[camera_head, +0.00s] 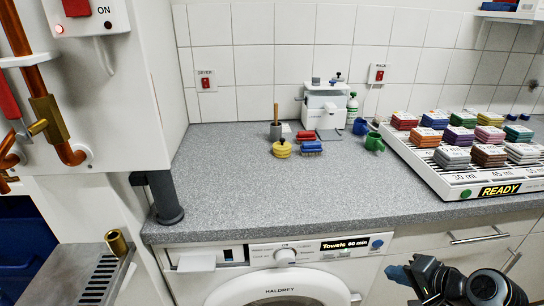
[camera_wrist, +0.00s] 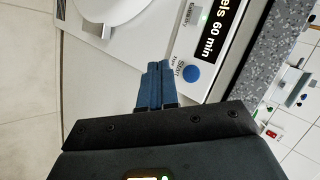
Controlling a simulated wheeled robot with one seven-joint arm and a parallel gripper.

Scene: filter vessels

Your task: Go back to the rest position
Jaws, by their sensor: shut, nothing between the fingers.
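My gripper (camera_head: 398,274) is at the bottom right of the head view, in front of the cabinet fronts and below the worktop edge. Its blue fingers point left toward the dryer. In the wrist view my gripper (camera_wrist: 154,84) has its two blue fingers together, with nothing between them. Beyond the fingertips the wrist view shows the dryer's white front (camera_wrist: 125,60), its round blue start button (camera_wrist: 191,73) and its dark display (camera_wrist: 222,30). I cannot tell from the views how far the fingers are from the panel.
The grey worktop (camera_head: 230,205) runs above the dryer (camera_head: 220,285). A white rack (camera_head: 440,180) with coloured stacks is at right. A metal tray (camera_head: 100,280) and copper pipe are at left.

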